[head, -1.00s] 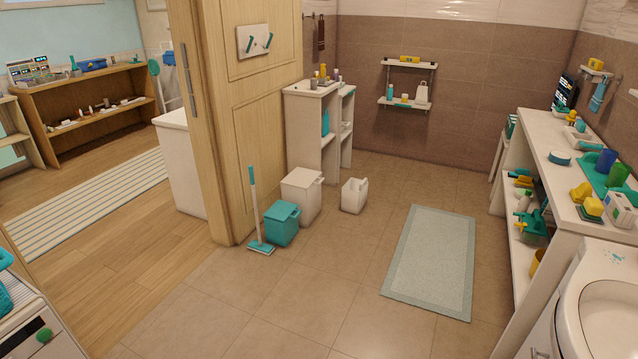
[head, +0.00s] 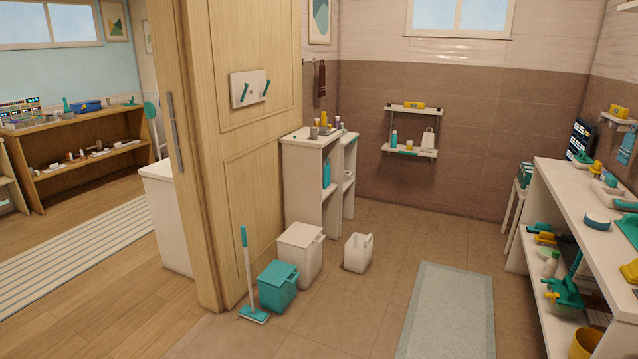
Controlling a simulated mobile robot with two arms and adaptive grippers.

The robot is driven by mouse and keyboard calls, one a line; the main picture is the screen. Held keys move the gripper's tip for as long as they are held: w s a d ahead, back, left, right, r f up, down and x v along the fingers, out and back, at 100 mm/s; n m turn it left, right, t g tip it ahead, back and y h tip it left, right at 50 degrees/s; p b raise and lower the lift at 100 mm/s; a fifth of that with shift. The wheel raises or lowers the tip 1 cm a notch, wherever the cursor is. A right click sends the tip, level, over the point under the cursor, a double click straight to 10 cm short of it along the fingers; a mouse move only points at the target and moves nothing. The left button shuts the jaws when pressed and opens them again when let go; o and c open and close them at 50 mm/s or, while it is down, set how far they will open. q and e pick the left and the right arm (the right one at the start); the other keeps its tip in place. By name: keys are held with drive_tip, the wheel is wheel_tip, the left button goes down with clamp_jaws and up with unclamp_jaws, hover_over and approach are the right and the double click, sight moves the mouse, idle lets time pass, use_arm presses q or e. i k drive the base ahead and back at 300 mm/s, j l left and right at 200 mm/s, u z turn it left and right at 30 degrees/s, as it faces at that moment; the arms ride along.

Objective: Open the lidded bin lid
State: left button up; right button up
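A white lidded bin (head: 300,254) stands on the tiled floor beside the wooden door, in front of a white shelf unit. Its lid looks shut. A smaller teal lidded bin (head: 277,287) stands in front of it to the left, and its lid also looks shut. A small white container (head: 358,253), which looks open at the top, stands to the right, apart from the white bin. Neither of my grippers shows in the head view.
A teal and white mop (head: 248,276) stands left of the teal bin, by the wooden door (head: 233,155). A white shelf unit (head: 306,190) is behind the bins. A pale mat (head: 450,312) lies right; a loaded counter (head: 575,205) lines the right wall. Floor before the bins is clear.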

sight(300, 234)
drive_tip(key=i+l+z, duration=0.2)
drive_tip(key=i+z, duration=0.15)
drive_tip(key=i, duration=0.55)
drive_tip(key=i+z, duration=0.35)
drive_tip(key=i, duration=0.55)
